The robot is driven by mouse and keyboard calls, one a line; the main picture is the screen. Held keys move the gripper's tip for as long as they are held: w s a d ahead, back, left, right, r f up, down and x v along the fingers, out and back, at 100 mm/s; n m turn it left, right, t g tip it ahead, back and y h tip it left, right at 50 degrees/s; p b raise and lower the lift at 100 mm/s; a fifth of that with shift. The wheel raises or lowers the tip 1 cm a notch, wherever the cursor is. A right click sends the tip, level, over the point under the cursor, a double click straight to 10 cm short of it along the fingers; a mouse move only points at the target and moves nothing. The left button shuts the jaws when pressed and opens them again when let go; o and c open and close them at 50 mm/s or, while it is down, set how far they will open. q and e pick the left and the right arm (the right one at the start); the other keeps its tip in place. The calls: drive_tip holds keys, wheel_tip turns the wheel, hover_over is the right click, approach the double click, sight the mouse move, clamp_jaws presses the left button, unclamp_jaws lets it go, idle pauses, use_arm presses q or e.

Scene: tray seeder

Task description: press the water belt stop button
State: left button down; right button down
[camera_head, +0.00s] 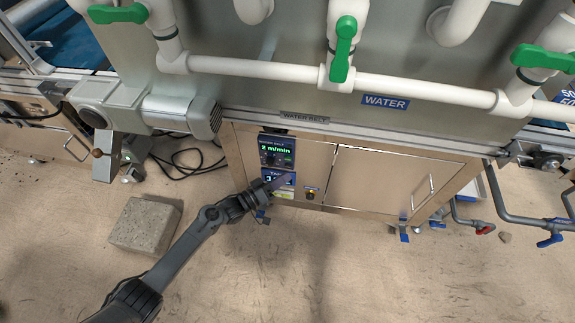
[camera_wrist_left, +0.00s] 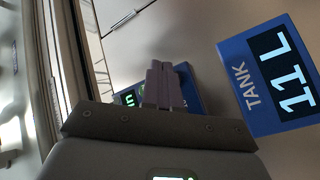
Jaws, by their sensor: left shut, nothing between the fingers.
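The water belt panel (camera_head: 277,147) is a dark box with a green "2 m/min" readout, on the cabinet front under the "WATER BELT" label (camera_head: 304,117). Its buttons are too small to tell apart in the head view. My left gripper (camera_head: 281,181) is shut and empty, its fingertips in front of the cabinet just below that panel. In the left wrist view the shut fingers (camera_wrist_left: 163,85) cover much of a blue panel (camera_wrist_left: 190,88) with green digits. No stop button can be made out there, and contact cannot be told. My right gripper is not in view.
The blue tank display (camera_wrist_left: 275,75) reads 11 L; in the head view my gripper partly covers it. A yellow-and-black knob (camera_head: 310,194) sits to the right. White pipes with green valves run above. A concrete block (camera_head: 145,224) lies on the floor at left.

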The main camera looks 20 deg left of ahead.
use_arm(q)
drive_tip(key=s+p, duration=0.2)
drive_tip(key=s, duration=0.1)
drive_tip(key=s+d+p, duration=0.1)
drive_tip(key=s, duration=0.1)
idle(0.8)
